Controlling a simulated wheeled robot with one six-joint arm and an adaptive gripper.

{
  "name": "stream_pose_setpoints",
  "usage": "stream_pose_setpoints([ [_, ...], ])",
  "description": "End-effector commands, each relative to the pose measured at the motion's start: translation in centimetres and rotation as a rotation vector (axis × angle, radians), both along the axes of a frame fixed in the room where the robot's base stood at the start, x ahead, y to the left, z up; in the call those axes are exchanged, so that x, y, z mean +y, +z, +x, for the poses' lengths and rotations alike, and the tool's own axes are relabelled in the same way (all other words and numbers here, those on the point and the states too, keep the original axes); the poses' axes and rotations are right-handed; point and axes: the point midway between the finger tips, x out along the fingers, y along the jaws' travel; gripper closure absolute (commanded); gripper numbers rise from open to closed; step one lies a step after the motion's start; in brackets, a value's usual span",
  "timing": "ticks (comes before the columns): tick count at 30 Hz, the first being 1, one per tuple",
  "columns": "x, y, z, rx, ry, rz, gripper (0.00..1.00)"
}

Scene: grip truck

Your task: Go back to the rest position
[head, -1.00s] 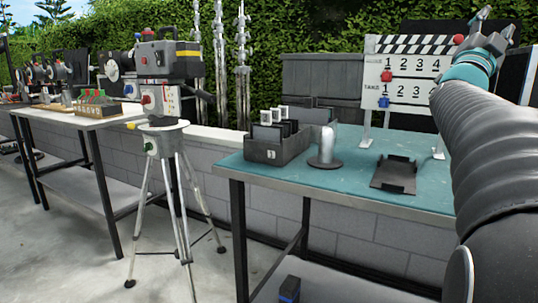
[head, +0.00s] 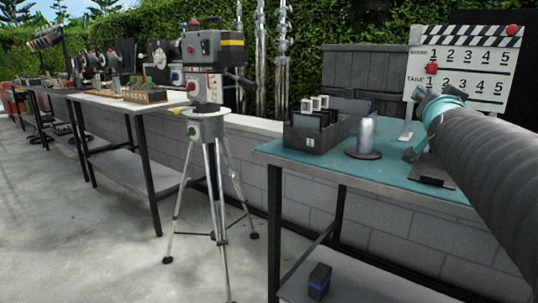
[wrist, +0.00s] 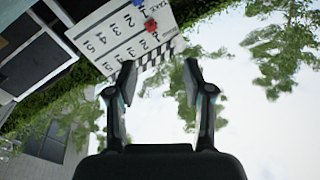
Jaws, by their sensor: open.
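My gripper (wrist: 159,82) is open and empty in the wrist view, its two dark fingers wide apart. Between and beyond them are pale sky and foliage. A white clapperboard (wrist: 120,38) with red and blue knobs lies beyond the left finger and looks tilted there. In the head view my arm enters from the right edge, and its teal wrist end is in front of the clapperboard (head: 470,70) and above the teal table (head: 290,160). The fingers are small and hard to make out there.
On the teal table stand a dark box of cards (head: 318,135), a metal cylinder (head: 365,135) and a dark tray (head: 432,172), partly covered by my arm. A camera on a tripod (head: 208,130) stands left of the table. Open concrete floor (head: 105,235) lies at the left.

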Motion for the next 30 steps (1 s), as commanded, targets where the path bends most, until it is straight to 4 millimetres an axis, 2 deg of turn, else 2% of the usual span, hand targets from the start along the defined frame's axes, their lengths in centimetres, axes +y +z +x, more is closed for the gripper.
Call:
stream_pose_setpoints([
  [1,2.4,-2.3,-0.5,0.076,0.052,0.003,0.49],
  [3,5.3,-5.8,-1.4,0.19,0.12,0.006,0.49],
  [5,7.5,-8.7,-2.6,0.288,0.167,0.006,0.49],
  [9,12.4,-15.7,-6.3,0.514,0.287,-0.008,0.49],
  [11,14.1,-18.5,-8.2,0.61,0.333,-0.018,0.49],
  [15,17.4,-25.1,-13.6,0.834,0.434,-0.049,0.49],
  [18,18.9,-29.1,-17.5,0.977,0.49,-0.074,0.49],
  [21,19.6,-32.0,-20.8,1.091,0.531,-0.097,0.49],
  [24,19.9,-33.9,-23.0,1.167,0.553,-0.111,0.49],
  [27,19.9,-34.7,-24.1,1.207,0.564,-0.118,0.49],
  [30,20.0,-34.9,-24.4,1.216,0.567,-0.121,0.49],
])
